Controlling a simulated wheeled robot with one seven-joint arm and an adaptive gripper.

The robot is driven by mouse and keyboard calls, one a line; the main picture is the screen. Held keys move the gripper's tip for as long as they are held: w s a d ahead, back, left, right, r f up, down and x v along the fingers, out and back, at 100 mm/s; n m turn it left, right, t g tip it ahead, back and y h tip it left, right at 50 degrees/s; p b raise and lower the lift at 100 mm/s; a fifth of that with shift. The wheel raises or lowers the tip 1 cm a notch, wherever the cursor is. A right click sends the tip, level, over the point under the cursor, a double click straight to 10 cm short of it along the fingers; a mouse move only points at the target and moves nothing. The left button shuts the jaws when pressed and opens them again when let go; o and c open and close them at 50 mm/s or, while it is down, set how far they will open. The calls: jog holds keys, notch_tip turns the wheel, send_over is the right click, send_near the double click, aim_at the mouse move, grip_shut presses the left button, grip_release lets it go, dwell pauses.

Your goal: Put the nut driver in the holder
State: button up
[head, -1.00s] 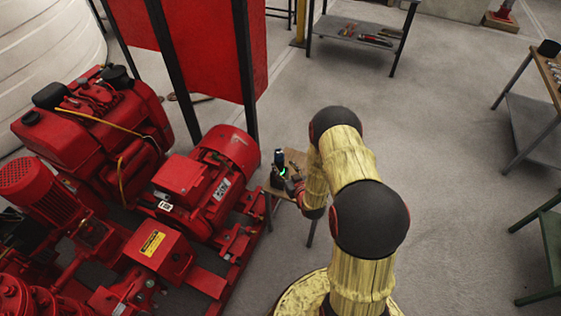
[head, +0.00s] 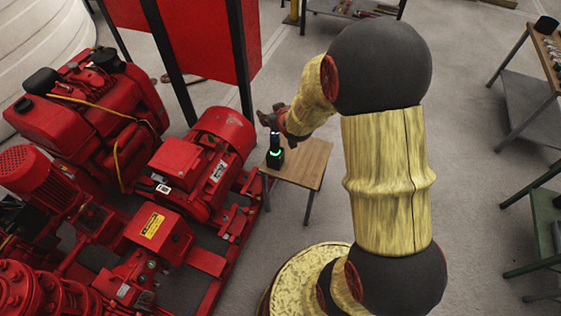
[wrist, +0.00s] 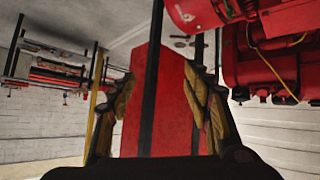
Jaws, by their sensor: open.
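A small black upright object (head: 275,141) stands on a wooden-topped side table (head: 306,163), with a green glow at its dark base (head: 275,158). It looks like a handled tool standing in a holder, but it is too small to tell for sure. My gripper (head: 266,117) is above and just behind this object in the head view, apart from it. In the wrist view my gripper's fingers (wrist: 157,95) are spread wide with nothing between them. The wrist view shows neither the tool nor the holder.
The red pumpset (head: 190,165) stands close to the table's left. A tall red panel (head: 215,40) on dark posts rises behind. A shelf with tools (head: 350,10) is at the back, and a workbench (head: 540,65) at the right. Open floor lies right of the table.

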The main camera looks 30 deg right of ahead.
jog(key=s+a+r+g, duration=0.1)
jog(key=s+a+r, duration=0.3)
jog(key=s+r, duration=0.35)
jog(key=s+a+r+g, duration=0.2)
jog(key=s+a+r, duration=0.35)
jog(key=r, duration=0.35)
jog(key=s+a+r+g+y, duration=0.1)
jog(key=s+a+r, duration=0.1)
jog(key=s, duration=0.7)
jog(key=s+a+r+g, duration=0.1)
jog(key=s+a, duration=0.3)
jog(key=s, duration=0.6)
jog(key=shift+s+r+y, duration=0.15)
jog(key=shift+r+y, duration=0.25)
jog(key=shift+r, duration=0.2)
